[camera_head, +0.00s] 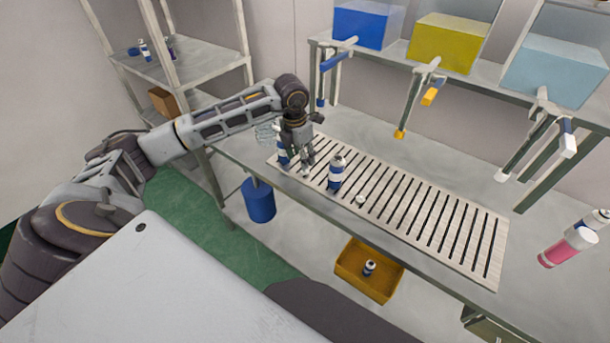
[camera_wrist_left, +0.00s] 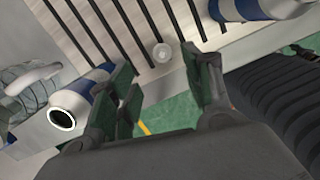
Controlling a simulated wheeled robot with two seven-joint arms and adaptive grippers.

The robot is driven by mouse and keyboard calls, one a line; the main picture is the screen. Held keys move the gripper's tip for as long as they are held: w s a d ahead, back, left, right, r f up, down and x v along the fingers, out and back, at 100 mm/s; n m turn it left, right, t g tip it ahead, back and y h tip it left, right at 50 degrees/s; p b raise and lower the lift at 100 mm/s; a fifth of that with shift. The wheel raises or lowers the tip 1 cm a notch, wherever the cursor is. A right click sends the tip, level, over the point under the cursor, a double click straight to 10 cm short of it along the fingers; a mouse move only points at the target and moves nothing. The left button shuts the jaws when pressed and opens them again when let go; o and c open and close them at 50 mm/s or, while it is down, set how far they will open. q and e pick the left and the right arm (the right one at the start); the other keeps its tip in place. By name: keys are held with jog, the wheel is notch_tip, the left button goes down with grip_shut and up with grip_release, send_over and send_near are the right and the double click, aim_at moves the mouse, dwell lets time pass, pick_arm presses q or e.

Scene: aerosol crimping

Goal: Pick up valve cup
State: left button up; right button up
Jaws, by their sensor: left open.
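The valve cup (camera_wrist_left: 162,53) is a small pale round piece on the slatted rack (camera_wrist_left: 227,40), seen in the left wrist view between two cans. In the head view a pale spot shows under my left gripper (camera_head: 305,168); I cannot tell whether it is the cup. My left gripper (camera_wrist_left: 165,88) is open and empty, its fingers apart above the rack. Another small whitish piece (camera_head: 360,199) lies on the rack right of the nearer can, apart from the gripper. My right gripper is not in view.
Blue-and-white cans stand close on both sides of the gripper, one left (camera_head: 283,150) and one right (camera_head: 336,172). A clear vessel (camera_wrist_left: 28,88) is beside the left can. A yellow bin (camera_head: 350,275) is below the table edge. The rack's right part is clear.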

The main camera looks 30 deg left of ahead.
aim_at(305, 172)
pick_arm(q)
jog(key=shift+f, duration=0.45)
jog(key=shift+w+d+f+b, duration=0.15)
jog(key=shift+f+b, duration=0.25)
jog(key=shift+f, duration=0.1)
jog(key=shift+w+d+f+b, duration=0.15)
jog(key=shift+f+b, duration=0.15)
jog(key=shift+f, duration=0.35)
jog(key=shift+w+d+f+b, duration=0.1)
jog(key=shift+f+b, duration=0.15)
jog(key=shift+f, duration=0.65)
jog(key=shift+f+b, duration=0.35)
jog(key=shift+f, duration=0.05)
jog(key=shift+w, duration=0.1)
jog(key=c, duration=0.8)
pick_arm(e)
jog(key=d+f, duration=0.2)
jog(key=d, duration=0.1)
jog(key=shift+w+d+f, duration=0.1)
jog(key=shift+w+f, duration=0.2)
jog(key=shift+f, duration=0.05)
